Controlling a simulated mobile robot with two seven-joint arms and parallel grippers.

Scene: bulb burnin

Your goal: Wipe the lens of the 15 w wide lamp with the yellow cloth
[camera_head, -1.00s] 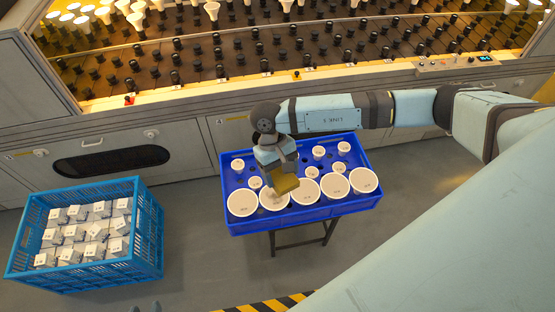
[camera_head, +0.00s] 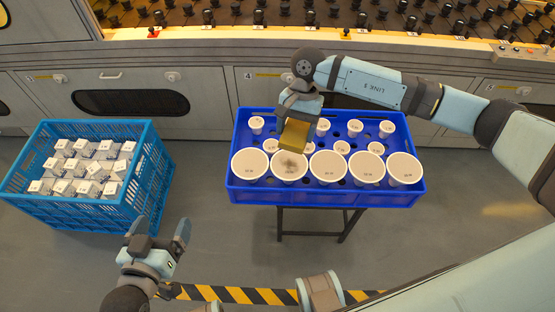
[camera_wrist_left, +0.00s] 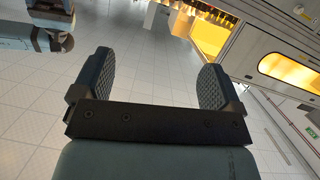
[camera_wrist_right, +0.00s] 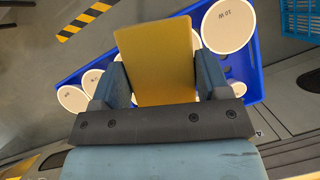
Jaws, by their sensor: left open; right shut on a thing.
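My right gripper (camera_wrist_right: 155,90) is shut on the yellow cloth (camera_head: 295,134), a stiff-looking pad that also fills the middle of the right wrist view (camera_wrist_right: 155,65). The cloth is over the back edge of the second wide lamp from the left (camera_head: 289,167); I cannot tell whether it touches. That lamp's pale round lens has a dark smudge. Its label is too small to read. My left gripper (camera_head: 160,233) is open and empty, low at the left.
The blue tray (camera_head: 325,196) on a dark stand holds a front row of several wide lamps and smaller lamps behind. A blue crate (camera_head: 95,214) of white boxes stands left. The burn-in rack (camera_head: 230,40) runs along the back. Floor between crate and tray is clear.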

